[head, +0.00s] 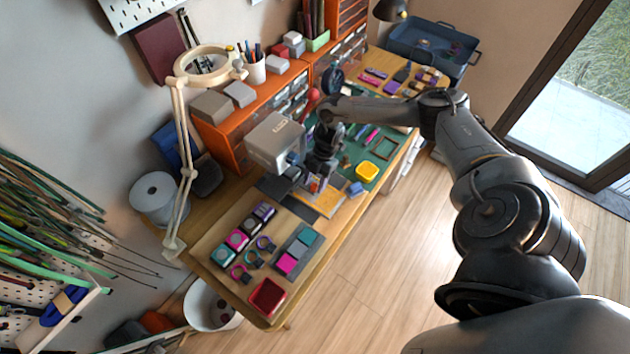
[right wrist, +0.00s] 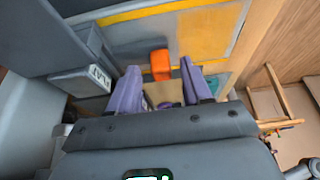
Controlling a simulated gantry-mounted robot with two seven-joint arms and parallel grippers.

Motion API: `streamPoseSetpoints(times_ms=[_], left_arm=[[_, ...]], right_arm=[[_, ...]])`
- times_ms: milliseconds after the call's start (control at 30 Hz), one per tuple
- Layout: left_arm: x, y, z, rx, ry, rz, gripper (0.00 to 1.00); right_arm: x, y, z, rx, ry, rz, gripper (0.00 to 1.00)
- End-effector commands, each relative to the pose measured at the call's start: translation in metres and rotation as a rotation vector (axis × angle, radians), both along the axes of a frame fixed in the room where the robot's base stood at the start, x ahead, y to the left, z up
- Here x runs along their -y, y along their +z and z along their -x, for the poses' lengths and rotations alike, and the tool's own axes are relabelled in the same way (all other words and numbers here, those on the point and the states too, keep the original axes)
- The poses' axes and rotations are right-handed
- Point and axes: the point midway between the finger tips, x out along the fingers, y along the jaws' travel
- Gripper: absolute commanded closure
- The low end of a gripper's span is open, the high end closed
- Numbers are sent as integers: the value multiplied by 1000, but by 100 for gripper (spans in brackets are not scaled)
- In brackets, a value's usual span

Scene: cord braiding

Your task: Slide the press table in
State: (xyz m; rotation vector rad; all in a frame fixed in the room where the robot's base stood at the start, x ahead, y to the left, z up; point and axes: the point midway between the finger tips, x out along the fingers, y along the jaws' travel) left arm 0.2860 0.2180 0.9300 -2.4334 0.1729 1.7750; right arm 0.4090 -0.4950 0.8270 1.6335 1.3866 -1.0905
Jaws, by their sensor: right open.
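A grey press (head: 275,140) stands on the workbench in the middle of the head view. A flat table with a yellow panel (head: 328,203) lies low in front of it, partly covered by my arm. In the right wrist view the yellow panel (right wrist: 207,32) and a grey surface with a yellow strip show beyond my fingers. A small orange block (right wrist: 160,64) shows between the fingertips in the picture; I cannot tell if it is touched. My right gripper (head: 313,186) is at the press table, its purple fingers (right wrist: 157,82) apart. My left gripper is not in view.
A brown mat with colored pieces and a red tray (head: 267,297) lies at the bench's near end. A yellow bowl (head: 367,171) sits on the green mat beside the press. A lamp arm (head: 184,150) and a spool (head: 157,194) stand left. The floor right is clear.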

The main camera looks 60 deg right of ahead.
Motion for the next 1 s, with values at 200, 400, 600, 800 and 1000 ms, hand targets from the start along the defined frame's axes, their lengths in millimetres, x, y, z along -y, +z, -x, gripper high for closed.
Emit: streamPoseSetpoints(times_ms=[200,400,600,800,1000], left_arm=[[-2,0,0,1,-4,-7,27],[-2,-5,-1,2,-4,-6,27],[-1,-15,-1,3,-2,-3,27],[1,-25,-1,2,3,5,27],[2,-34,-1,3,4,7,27]], right_arm=[[1,4,0,0,0,0,51],[19,9,3,-1,-4,3,51],[55,8,8,0,-4,2,51],[86,9,13,1,-5,1,51],[107,9,17,1,-2,2,51]])
